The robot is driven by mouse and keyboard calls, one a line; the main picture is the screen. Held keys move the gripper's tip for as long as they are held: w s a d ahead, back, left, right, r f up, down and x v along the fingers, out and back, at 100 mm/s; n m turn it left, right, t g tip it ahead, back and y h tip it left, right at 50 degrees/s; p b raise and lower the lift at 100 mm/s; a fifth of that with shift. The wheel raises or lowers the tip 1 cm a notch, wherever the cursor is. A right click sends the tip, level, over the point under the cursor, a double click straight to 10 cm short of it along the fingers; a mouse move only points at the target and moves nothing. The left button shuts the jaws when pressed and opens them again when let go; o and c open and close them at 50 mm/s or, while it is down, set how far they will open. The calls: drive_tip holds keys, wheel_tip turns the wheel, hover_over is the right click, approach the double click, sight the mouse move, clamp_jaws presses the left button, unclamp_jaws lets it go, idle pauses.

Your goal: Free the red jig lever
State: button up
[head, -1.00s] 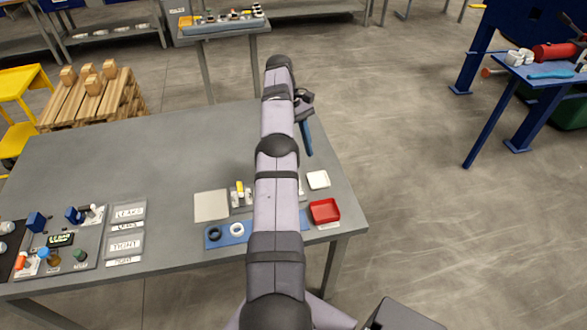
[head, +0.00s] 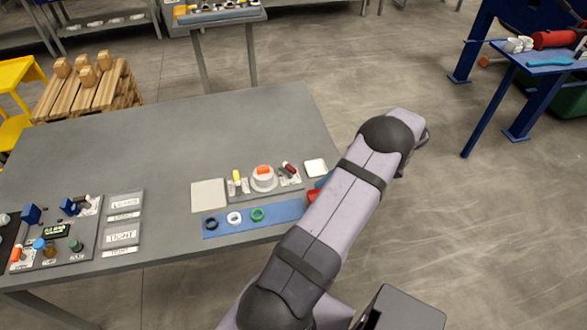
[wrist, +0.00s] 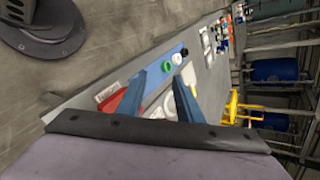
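The small grey jig (head: 240,195) stands near the front right of the table in the head view. It carries a yellow upright piece (head: 237,177), a round white part with an orange-red top (head: 263,170), and a dark red handle-like piece (head: 288,169) at its right. I cannot tell for sure which reddish piece is the jig lever. In the wrist view my gripper (wrist: 159,76) has its two blue fingers apart, with nothing clearly held. The fingers point toward the table, over the jig area, which they partly hide. In the head view my arm mostly hides the gripper.
A blue strip (head: 287,210) with black, white and green rings lies in front of the jig. A red tray (wrist: 116,100) is beside it, mostly hidden by my arm in the head view. A white square dish (head: 316,167) stands behind. The table's middle is clear.

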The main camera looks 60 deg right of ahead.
drive_tip(key=w+a+m+t+h, duration=0.2)
drive_tip(key=w+m+t, duration=0.2)
drive_tip(key=w+m, duration=0.15)
drive_tip(key=m+t+h, duration=0.1)
drive_tip(key=m+h, duration=0.8)
drive_tip(key=m, duration=1)
approach(290, 167)
drive_tip(key=shift+w+f, duration=0.3)
drive_tip(key=shift+w, duration=0.05)
drive_tip(key=shift+p+x, duration=1.2)
drive_tip(key=shift+x, duration=2.55)
drive_tip(key=shift+d+r, duration=0.1)
drive_tip(key=shift+c, duration=0.6)
clamp_jaws()
